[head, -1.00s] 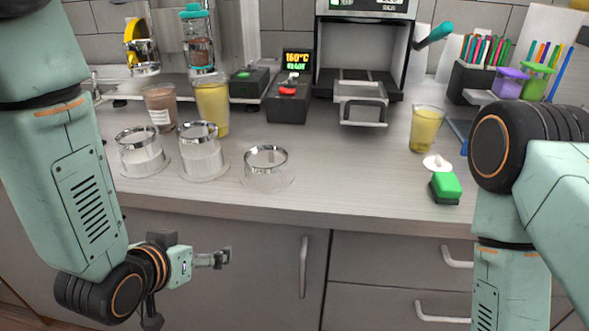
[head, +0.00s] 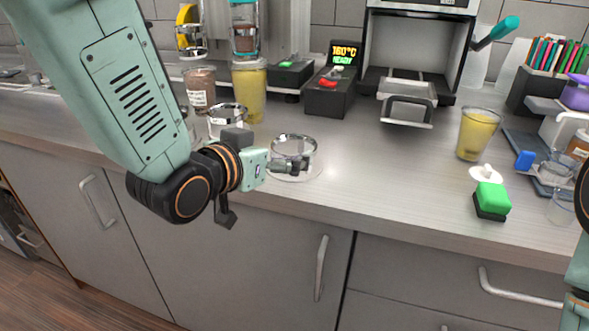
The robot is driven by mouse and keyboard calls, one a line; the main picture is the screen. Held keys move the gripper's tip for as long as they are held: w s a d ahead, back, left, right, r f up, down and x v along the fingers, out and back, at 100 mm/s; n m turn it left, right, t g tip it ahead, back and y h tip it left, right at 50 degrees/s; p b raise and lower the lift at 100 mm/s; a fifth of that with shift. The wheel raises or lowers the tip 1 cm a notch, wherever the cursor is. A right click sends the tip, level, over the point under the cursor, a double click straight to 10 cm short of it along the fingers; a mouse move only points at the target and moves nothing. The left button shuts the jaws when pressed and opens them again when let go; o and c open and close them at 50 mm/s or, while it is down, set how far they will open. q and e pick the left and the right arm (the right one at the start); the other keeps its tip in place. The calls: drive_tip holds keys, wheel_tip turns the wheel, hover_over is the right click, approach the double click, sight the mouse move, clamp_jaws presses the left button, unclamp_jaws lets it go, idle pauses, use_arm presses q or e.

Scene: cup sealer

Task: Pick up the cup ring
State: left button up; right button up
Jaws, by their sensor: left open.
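A shiny metal cup ring (head: 294,144) stands on a clear round base on the counter, near its front edge. A second similar ring (head: 227,110) stands to its left, partly hidden behind my left wrist. My left gripper (head: 297,165) is open, with its fingers at the front of the nearer ring, overlapping its lower part in the picture. I cannot tell whether they touch it. My right gripper is out of view; only part of my right arm shows at the right edge.
A yellow drink cup (head: 249,92) and a brown one (head: 200,88) stand behind the rings. A black control box (head: 330,98) and a sealing machine (head: 407,100) are farther back. A green-topped block (head: 491,200) sits at right. Counter between ring and block is clear.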

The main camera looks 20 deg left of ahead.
use_arm(q)
drive_tip(key=shift+w+d+f, duration=0.1)
drive_tip(key=shift+w+d, duration=0.25)
drive_tip(key=shift+d, duration=0.05)
drive_tip(key=x, duration=0.2)
drive_tip(key=b+x, duration=0.1)
drive_tip(key=x, duration=0.1)
drive_tip(key=shift+w+a+f, duration=0.1)
drive_tip(key=shift+a+f, duration=0.1)
drive_tip(key=shift+a, duration=0.1)
drive_tip(key=shift+w+d+f, duration=0.1)
drive_tip(key=shift+w+f, duration=0.05)
drive_tip(key=shift+w, duration=0.2)
drive_tip(key=shift+w+d, duration=0.1)
drive_tip(key=shift+d, duration=0.2)
drive_tip(key=shift+c, duration=0.6)
drive_tip(key=shift+a, duration=0.25)
drive_tip(key=c, duration=0.3)
drive_tip(key=shift+d, duration=0.2)
drive_tip(key=c, duration=0.5)
drive_tip(key=shift+a, duration=0.1)
drive_tip(key=shift+c, duration=1.3)
